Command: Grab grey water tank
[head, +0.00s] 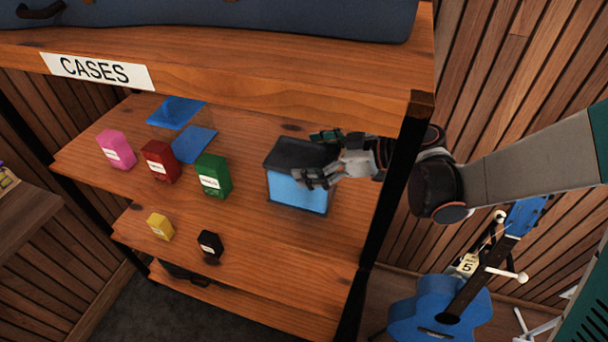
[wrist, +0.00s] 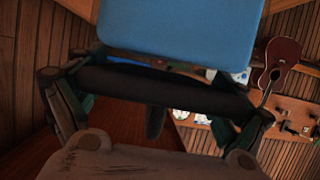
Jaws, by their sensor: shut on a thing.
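The tank (head: 290,190) is a box with a dark grey top and a blue front, at the right end of the shelf below the CASES sign. My gripper (head: 312,158) comes from the right, with one finger behind the dark top and one at its front, and is shut on the tank. In the wrist view a dark bar-like part (wrist: 165,92) of it spans between the fingers, and its blue face (wrist: 180,32) fills the top centre. The tank looks upright; I cannot tell whether it touches the shelf. My gripper hides part of its right side.
Green (head: 213,176), red (head: 160,162) and pink (head: 116,149) boxes stand to the left on the shelf. Smaller yellow (head: 160,226) and black (head: 210,245) boxes are lower. A dark post (head: 390,190) stands close to my arm. A blue ukulele (head: 440,305) is at lower right.

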